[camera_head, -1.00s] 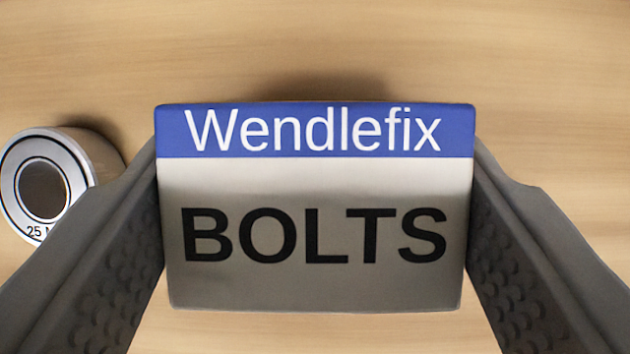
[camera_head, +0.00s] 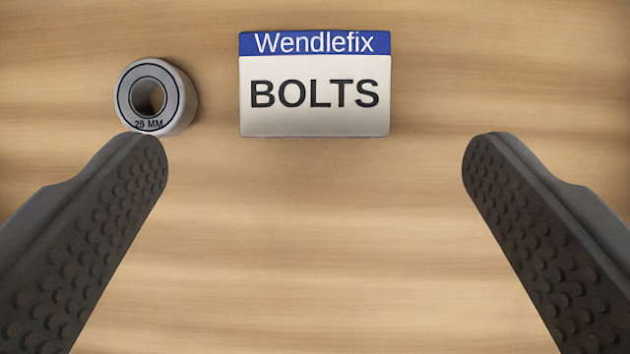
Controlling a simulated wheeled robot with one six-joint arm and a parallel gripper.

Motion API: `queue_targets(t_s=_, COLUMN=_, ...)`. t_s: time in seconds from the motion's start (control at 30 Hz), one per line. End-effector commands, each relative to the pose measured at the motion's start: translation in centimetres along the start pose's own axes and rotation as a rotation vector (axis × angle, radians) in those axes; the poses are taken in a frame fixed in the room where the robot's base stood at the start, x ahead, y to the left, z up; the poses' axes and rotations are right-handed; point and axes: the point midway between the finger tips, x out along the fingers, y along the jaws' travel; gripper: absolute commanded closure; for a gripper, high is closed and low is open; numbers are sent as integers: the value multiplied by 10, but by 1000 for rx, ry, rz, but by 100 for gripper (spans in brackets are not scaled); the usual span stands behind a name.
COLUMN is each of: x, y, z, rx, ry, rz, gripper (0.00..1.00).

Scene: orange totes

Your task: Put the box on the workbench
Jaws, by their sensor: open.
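The box (camera_head: 314,95) has a blue band reading "Wendlefix" and a pale grey face reading "BOLTS". It rests on a wood-grained surface (camera_head: 320,240), which looks like a bench top, in the upper middle of the view. My gripper (camera_head: 314,158) is open and empty, with its two dark studded fingers wide apart. The box lies beyond the fingertips, between their lines, and neither finger touches it. The sides and underside of the box are hidden.
A metal ring like a bearing (camera_head: 157,97), marked "25 MM", sits on the wood to the left of the box, with a small gap between them. It is close to the left fingertip in the picture. The wood to the right and in front of the box is clear.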

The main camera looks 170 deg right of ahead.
Motion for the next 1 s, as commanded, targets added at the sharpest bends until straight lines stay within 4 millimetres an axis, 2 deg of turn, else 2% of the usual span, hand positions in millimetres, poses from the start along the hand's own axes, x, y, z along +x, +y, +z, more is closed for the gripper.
queue_targets(t_s=0.1, x=-19, y=0, z=0, rx=0, ry=2, rz=1, gripper=13)
queue_targets(t_s=0.2, x=-29, y=0, z=0, rx=0, ry=1, rz=1, gripper=13)
queue_targets(t_s=0.7, x=-43, y=-2, z=2, rx=2, ry=13, rz=10, gripper=13)
queue_targets(t_s=0.87, x=-69, y=-12, z=13, rx=18, ry=78, rz=58, gripper=13)
queue_targets(t_s=1.0, x=-101, y=-26, z=29, rx=38, ry=172, rz=118, gripper=13)
